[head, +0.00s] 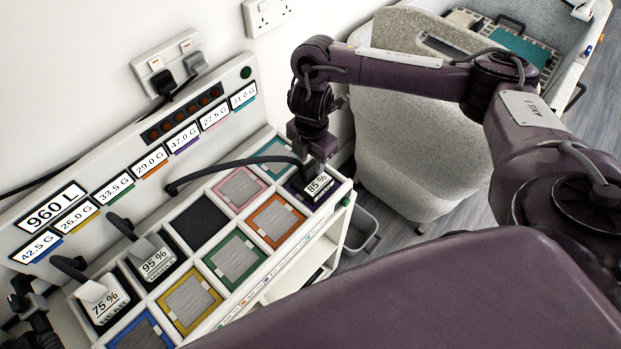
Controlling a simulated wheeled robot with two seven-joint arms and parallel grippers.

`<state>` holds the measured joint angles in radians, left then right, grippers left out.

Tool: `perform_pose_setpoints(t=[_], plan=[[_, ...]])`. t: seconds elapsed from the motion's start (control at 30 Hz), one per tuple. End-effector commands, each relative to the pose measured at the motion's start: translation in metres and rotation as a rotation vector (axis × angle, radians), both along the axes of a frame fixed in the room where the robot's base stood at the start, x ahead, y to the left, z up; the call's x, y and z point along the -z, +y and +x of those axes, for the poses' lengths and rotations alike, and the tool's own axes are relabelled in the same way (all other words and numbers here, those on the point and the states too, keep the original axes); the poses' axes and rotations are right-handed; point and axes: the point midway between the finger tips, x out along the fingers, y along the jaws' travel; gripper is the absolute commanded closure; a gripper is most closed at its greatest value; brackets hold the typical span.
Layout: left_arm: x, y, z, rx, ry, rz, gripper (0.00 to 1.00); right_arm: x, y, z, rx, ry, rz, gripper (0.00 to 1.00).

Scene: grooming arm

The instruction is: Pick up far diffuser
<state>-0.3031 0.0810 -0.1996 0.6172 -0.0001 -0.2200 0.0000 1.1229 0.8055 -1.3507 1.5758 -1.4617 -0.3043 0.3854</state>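A diffuser labelled 85% (318,185) sits in the purple-edged slot at the far right end of the tray. A curved black tube reaches left from it. My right gripper (313,158) points down directly over this diffuser, touching or very close to its top; its fingers blend into the dark parts, so their opening is unclear. Two more diffusers, labelled 95% (155,260) and 75% (103,300), stand in slots at the near left. Dark jointed parts at the lower left edge seem to be my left gripper (25,298), partly cut off.
The slotted tray (205,252) has several empty, coloured squares between the diffusers. A panel of weight displays (135,170) rises behind it against the wall with sockets.

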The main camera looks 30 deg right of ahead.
Motion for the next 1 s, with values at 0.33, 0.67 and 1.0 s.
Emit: perform_pose_setpoints(t=[0.33,0.67,1.0], plan=[[-0.001,-0.001,-0.001,-0.001,0.002,-0.001,1.00,0.044,0.003,0.003,0.001,0.000,0.000,0.62],[-0.002,-0.002,0.006,0.000,-0.009,-0.003,1.00,0.051,0.003,0.003,-0.001,-0.002,0.001,0.64],[-0.002,-0.002,0.006,0.000,-0.009,-0.003,1.00,0.051,0.003,0.003,-0.001,-0.003,0.001,1.00]])
